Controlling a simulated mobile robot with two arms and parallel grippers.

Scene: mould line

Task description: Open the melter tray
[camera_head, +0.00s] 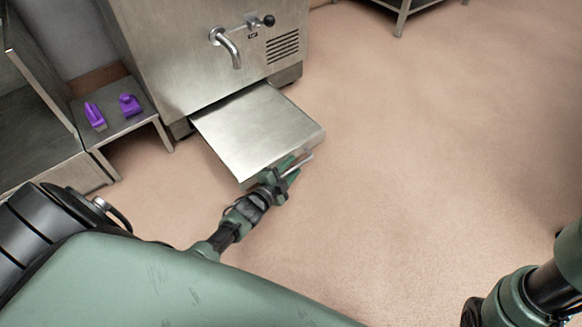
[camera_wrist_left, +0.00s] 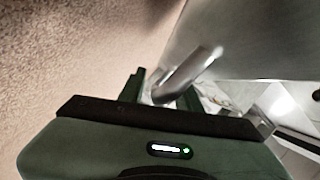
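The melter tray (camera_head: 258,132) is a flat metal slab that sticks well out from the bottom of the steel melter (camera_head: 200,60). Its bar handle (camera_head: 301,163) is at the front edge near my left gripper (camera_head: 284,172). In the left wrist view, the handle (camera_wrist_left: 188,74) lies between the two green fingers of my left gripper (camera_wrist_left: 162,92), which look shut on it. The tray's metal face (camera_wrist_left: 250,40) fills the upper right there. My right arm shows at the lower right of the head view; its gripper is out of view.
A low metal side table (camera_head: 135,121) with two purple objects (camera_head: 95,115) (camera_head: 130,104) stands left of the melter. A spout (camera_head: 229,48) juts from the melter above the tray. The floor to the right (camera_head: 430,140) is clear.

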